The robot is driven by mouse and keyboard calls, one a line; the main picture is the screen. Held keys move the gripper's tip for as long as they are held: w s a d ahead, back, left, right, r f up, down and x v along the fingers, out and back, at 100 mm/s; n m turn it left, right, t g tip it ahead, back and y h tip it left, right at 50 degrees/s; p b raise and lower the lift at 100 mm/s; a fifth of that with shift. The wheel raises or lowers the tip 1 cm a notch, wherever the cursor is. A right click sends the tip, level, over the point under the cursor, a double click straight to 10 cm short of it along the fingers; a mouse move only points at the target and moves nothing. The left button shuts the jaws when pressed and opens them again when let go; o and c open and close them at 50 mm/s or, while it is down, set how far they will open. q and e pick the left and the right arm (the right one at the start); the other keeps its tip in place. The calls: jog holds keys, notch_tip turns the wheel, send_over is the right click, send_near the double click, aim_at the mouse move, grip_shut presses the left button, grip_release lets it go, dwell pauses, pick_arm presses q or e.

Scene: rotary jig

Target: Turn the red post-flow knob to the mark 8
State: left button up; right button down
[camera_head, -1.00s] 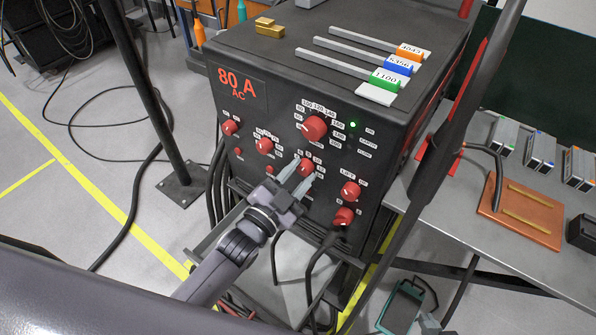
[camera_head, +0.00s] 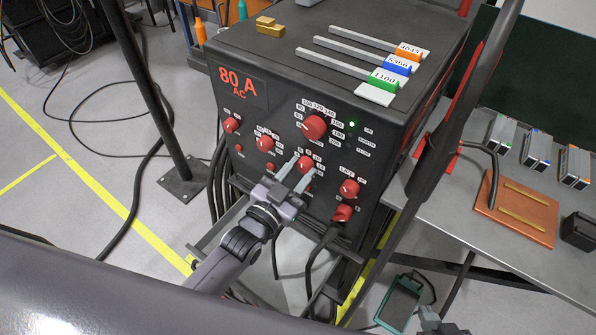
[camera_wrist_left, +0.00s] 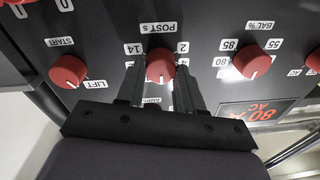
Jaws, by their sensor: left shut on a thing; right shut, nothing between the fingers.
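The red post-flow knob (camera_head: 305,163) sits in the lower middle of the black welder's front panel. In the left wrist view the same knob (camera_wrist_left: 160,65) is below the "POST s" label, with marks 14, 2 and 4 readable around it; other marks are hidden. A white pointer line shows on its lower part, but I cannot tell which mark it meets. My left gripper (camera_head: 297,171) is shut on this knob, one finger on each side; it also shows in the left wrist view (camera_wrist_left: 160,88). My right gripper (camera_head: 430,318) is shut and empty at the lower right.
Other red knobs are close by: the large amperage knob (camera_head: 314,127) above, the lift knob (camera_head: 349,188) to the right and the balance knob (camera_head: 265,143) to the left. A teal-edged device (camera_head: 400,303) is low right.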

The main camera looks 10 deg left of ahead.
pick_arm(q)
jog(key=o, duration=1)
jog(key=shift+o, duration=0.2)
jog(key=shift+s, duration=0.1)
jog(key=v, duration=0.7)
